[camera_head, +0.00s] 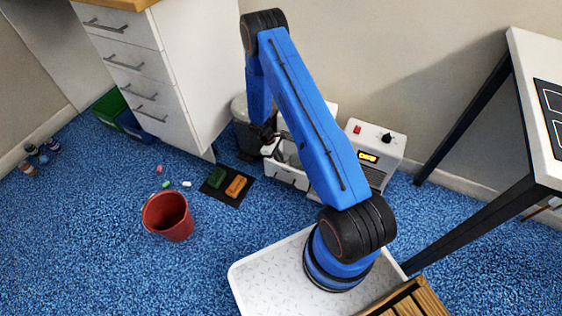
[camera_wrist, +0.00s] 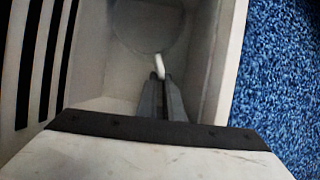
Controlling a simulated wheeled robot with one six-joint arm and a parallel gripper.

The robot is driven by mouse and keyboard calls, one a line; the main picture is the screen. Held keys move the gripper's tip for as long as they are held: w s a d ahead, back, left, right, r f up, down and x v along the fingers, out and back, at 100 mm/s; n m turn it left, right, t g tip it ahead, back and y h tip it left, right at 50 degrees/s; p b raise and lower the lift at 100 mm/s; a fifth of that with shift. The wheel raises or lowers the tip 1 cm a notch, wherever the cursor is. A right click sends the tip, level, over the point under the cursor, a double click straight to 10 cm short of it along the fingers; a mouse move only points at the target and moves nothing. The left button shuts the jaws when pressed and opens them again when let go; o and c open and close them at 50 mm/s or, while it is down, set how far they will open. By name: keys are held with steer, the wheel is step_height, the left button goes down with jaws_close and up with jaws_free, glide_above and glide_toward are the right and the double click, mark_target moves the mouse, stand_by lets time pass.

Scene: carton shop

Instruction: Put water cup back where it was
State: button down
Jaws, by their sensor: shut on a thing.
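In the wrist view, my gripper (camera_wrist: 163,88) is shut on a short white piece that looks like the handle of the water cup (camera_wrist: 148,32). The cup is a pale grey, round shape, cut by the top edge of the picture. It is inside or over a white, open box-like recess (camera_wrist: 208,62); whether it touches the floor of it I cannot tell. In the head view, my gripper (camera_head: 268,141) is at the left side of a white machine (camera_head: 362,138) with an open front bay (camera_head: 288,180). My blue arm hides part of the machine, and the cup is hard to make out there.
A grey bin (camera_head: 243,133) stands close behind my gripper, beside white drawers (camera_head: 130,65). A black mat (camera_head: 222,193) with a green and an orange block lies in front. A red bucket (camera_head: 168,216) stands on blue carpet. A table (camera_head: 530,110) is at right.

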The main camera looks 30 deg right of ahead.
steer(key=shift+f, duration=0.2)
steer(key=c, duration=1.8)
jaws_free()
step_height(320, 180, up, 10)
